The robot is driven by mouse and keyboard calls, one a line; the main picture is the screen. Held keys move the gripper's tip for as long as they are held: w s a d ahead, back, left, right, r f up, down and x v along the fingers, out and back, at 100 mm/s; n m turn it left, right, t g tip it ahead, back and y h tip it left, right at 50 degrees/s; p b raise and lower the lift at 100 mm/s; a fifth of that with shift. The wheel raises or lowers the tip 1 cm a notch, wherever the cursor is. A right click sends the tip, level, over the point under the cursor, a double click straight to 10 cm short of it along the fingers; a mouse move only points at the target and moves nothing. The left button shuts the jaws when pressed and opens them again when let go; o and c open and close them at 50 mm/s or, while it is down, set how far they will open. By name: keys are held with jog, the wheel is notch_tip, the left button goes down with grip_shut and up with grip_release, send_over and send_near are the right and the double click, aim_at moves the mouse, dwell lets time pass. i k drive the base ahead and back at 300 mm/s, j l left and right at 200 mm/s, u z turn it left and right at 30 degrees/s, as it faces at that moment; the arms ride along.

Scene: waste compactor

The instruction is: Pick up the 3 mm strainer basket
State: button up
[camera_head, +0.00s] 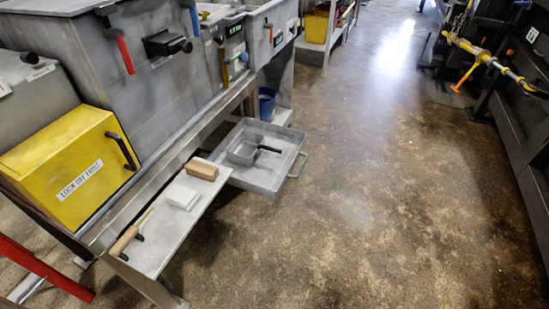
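A small grey square basket (243,150) with a dark handle pointing right sits in a shallow grey metal tray (262,182). It looks like the strainer basket, but no mesh or 3 mm marking is readable at this size. The tray has a bar handle on its right side and stands out from the machine at the middle of the view. My gripper is not in view.
A narrow shelf (160,233) left of the tray holds a brown block (202,169), a white pad (181,196) and a wooden-handled tool (128,238). A yellow "LOCK OFF FIRST" box (70,165) stands left. The floor (370,190) right of the tray is clear.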

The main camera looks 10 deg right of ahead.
aim_at(245, 150)
jog(key=i+j+z, duration=0.15)
jog(key=i+j, duration=0.15)
jog(key=i+j+z, duration=0.15)
jog(key=i+j, duration=0.15)
jog(key=i+j+z, duration=0.3)
jog(key=i+j, duration=0.2)
jog(key=j, duration=0.25)
jog(key=i+j+z, duration=0.2)
jog(key=j, duration=0.2)
jog(key=i+j+z, duration=0.15)
jog(key=j, duration=0.25)
jog(key=i, duration=0.1)
